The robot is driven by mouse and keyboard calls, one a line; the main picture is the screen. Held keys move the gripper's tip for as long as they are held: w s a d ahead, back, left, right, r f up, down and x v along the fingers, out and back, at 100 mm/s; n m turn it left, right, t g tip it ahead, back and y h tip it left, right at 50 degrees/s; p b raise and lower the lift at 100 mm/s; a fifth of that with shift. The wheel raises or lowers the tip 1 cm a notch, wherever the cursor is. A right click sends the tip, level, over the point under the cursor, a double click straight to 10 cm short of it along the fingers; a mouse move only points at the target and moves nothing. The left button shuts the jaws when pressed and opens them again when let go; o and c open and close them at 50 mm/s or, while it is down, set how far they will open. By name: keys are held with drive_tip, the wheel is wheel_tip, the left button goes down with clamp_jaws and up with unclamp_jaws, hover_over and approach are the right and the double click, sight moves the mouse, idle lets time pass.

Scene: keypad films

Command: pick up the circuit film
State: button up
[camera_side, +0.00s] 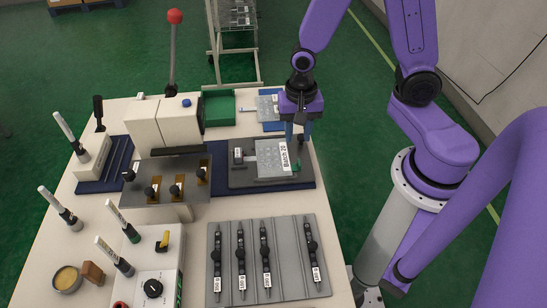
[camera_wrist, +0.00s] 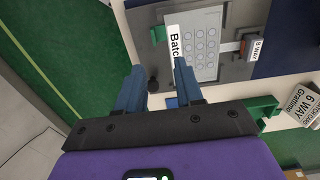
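A pale grey film sheet (camera_side: 270,154) with rows of round marks lies on a dark grey fixture plate (camera_side: 240,180). A white label (camera_side: 284,158) reading "Batch 20" is at its right edge. The sheet also shows in the wrist view (camera_wrist: 200,45), with the label beside one fingertip. Another pale sheet (camera_side: 267,107) lies on a blue mat behind the fixture; I cannot tell which sheet is the circuit film. My gripper (camera_side: 298,132) points down near the fixture's back right. In the wrist view its blue fingers (camera_wrist: 158,78) are apart, with nothing seen between them.
A white press (camera_side: 165,125) with a red-knobbed lever stands left of the fixture. A green tray (camera_side: 219,109) is behind it. A grey rack (camera_side: 283,240) with several black bars is in front. A control box (camera_side: 150,270) and several upright pens are at left.

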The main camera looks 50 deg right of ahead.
drive_tip(key=shift+f, duration=1.7)
drive_tip(key=shift+s+d+f, duration=0.15)
drive_tip(key=shift+s+f, duration=0.05)
drive_tip(key=shift+f, duration=0.7)
drive_tip(key=shift+s+d+f, duration=0.1)
drive_tip(key=shift+s+f, duration=0.05)
drive_tip(key=shift+f, duration=1.6)
clamp_jaws()
